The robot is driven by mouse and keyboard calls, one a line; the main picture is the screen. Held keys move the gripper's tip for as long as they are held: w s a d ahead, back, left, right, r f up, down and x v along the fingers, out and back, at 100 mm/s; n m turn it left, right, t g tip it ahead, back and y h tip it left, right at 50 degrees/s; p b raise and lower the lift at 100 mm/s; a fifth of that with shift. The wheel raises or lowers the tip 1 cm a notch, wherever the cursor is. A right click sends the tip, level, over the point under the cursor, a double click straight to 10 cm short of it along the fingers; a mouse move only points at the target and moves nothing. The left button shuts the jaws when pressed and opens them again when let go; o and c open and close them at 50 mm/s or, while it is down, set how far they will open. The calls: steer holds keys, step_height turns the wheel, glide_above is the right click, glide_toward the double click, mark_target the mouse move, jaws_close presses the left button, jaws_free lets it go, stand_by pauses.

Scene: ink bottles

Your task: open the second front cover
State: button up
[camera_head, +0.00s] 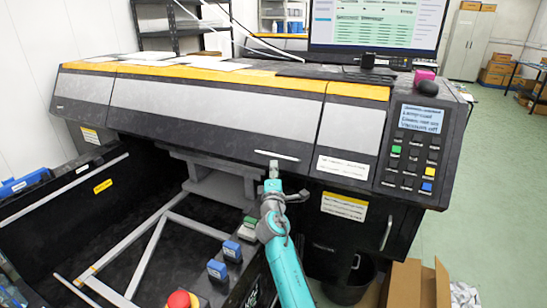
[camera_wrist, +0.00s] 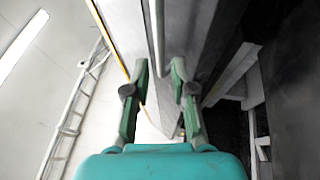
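A large black-and-grey printer with a yellow top edge fills the head view. Its wide grey front cover (camera_head: 215,102) is down, with narrower sections on both sides. A thin white handle bar (camera_head: 277,156) sits on the black lower front, below the cover's right end. My gripper (camera_head: 273,168) is just below this bar. In the wrist view my gripper (camera_wrist: 158,72) has its two green fingers apart, with a pale bar (camera_wrist: 154,38) running lengthwise ahead of the gap between them. I cannot tell whether either finger touches it.
A control panel (camera_head: 411,150) with a screen and coloured buttons is at the printer's right end. Blue-topped ink bottles (camera_head: 217,269) and a red knob (camera_head: 180,299) are below, left of my arm. A cardboard box (camera_head: 414,284) and a black bin (camera_head: 351,281) stand right.

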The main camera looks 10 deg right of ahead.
mark_target(275, 156)
steer(key=x, duration=0.7)
steer(key=shift+w+d, duration=0.15)
steer(key=shift+w, duration=0.05)
jaws_close()
